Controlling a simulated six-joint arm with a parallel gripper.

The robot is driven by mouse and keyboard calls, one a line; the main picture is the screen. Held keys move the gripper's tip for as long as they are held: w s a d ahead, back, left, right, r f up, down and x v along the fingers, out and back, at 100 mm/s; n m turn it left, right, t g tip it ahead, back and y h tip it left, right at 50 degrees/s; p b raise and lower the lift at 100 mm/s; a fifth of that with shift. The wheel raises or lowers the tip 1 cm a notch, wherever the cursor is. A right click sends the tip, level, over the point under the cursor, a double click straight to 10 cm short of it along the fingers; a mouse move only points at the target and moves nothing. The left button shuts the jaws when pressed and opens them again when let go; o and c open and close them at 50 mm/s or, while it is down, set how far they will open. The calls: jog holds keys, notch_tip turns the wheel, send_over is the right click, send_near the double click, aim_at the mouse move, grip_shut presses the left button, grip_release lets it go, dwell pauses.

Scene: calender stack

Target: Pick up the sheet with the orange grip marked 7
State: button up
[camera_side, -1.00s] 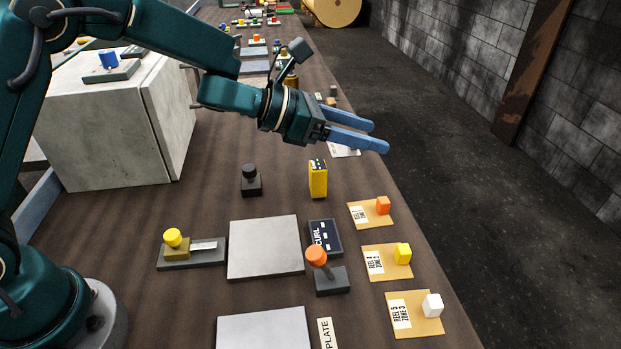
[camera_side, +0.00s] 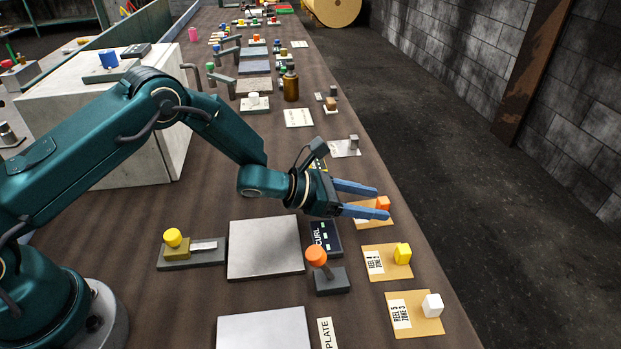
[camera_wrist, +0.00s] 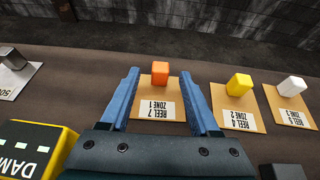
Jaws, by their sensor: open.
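The sheet marked reel 7, zone 1 (camera_wrist: 159,104) is a tan card with a white label and an orange cube grip (camera_wrist: 160,72). In the wrist view it lies between my two blue fingers, with the grip near and just beyond the fingertips. My gripper (camera_wrist: 158,74) is open and empty. In the side view my gripper (camera_side: 382,202) is over the sheet and hides most of it; the orange grip (camera_side: 383,203) shows between the fingers. The height of the fingers above the table is hard to tell.
Tan sheets with a yellow grip (camera_side: 403,253) and a white grip (camera_side: 433,305) lie nearer the camera. A lever with an orange knob (camera_side: 316,256) stands beside them. A yellow box (camera_wrist: 38,148) sits left in the wrist view. The dark table ends just beyond the sheets.

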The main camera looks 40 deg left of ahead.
jog(key=shift+x, duration=1.1)
grip_shut()
